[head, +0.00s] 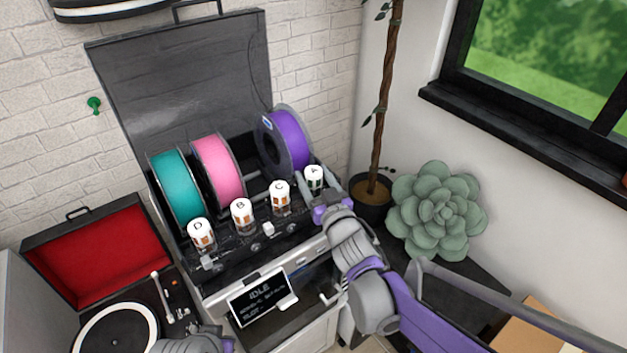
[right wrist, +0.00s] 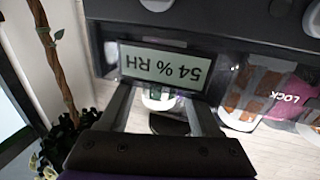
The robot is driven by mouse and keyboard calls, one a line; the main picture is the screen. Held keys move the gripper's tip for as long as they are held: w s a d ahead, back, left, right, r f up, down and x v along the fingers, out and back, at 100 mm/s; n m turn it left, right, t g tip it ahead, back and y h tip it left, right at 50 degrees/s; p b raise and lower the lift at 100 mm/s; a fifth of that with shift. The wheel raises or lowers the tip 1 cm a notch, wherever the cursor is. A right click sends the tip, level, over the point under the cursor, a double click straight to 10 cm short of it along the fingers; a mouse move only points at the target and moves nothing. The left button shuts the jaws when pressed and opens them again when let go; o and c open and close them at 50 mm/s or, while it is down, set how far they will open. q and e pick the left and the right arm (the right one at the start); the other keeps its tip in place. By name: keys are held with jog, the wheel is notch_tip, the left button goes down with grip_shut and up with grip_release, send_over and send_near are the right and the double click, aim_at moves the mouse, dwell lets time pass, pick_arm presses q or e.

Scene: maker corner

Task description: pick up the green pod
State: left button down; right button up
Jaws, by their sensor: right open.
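The green pod (head: 315,185) is a small canister with a white lid marked A and dark green sides. It stands upright at the right end of the row on the black spool unit. My right gripper (head: 317,190) is open at this pod, one finger on each side.
Pods C (head: 280,197), B (head: 242,216) and D (head: 201,236) stand left of the green one. Teal (head: 175,190), pink (head: 218,168) and purple (head: 284,143) spools sit behind. A humidity display (right wrist: 165,66) is close to the fingers. A potted plant (head: 372,200) stands right.

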jog(key=shift+c, duration=0.3)
jog(key=c, duration=0.9)
grip_shut()
jog(key=shift+r, duration=0.1)
